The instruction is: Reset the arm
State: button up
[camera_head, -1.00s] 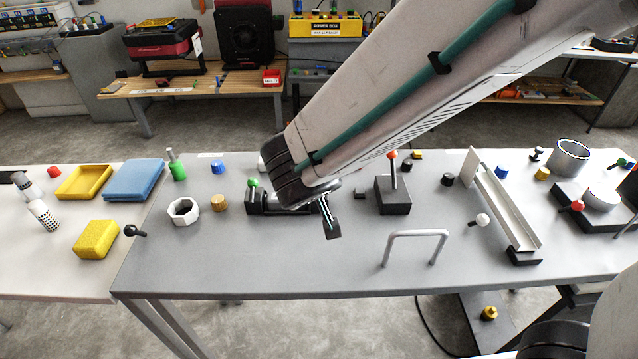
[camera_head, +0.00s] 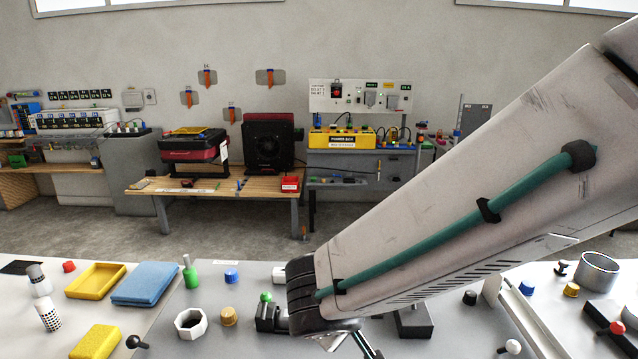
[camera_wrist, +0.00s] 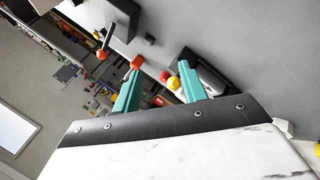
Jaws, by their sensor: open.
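My arm reaches in from the right in the head view, its wrist end above the grey table (camera_head: 190,352). My gripper (camera_head: 368,348) shows only in part at the bottom of that view, partly cut off by the frame edge. In the wrist view my gripper (camera_wrist: 156,88) has its two teal fingers well apart, with nothing held between them. Small red and yellow things appear between and beyond the fingertips, farther off.
A grey cup (camera_head: 598,272) stands at the right. A wooden bench (camera_head: 215,195) is behind.

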jog(key=s+d+r+m+g+y, duration=0.1)
jog(key=s+d+r+m+g, duration=0.2)
jog(key=s+d, duration=0.5)
jog(key=s+d+r+m+g+y, duration=0.2)
jog(key=s+d+r+m, duration=0.3)
jog(key=d, duration=0.7)
jog(key=shift+s+d+r+g+y, duration=0.35)
jog(key=shift+s+r, duration=0.6)
jog(key=shift+s, duration=0.75)
jog(key=shift+a, duration=0.1)
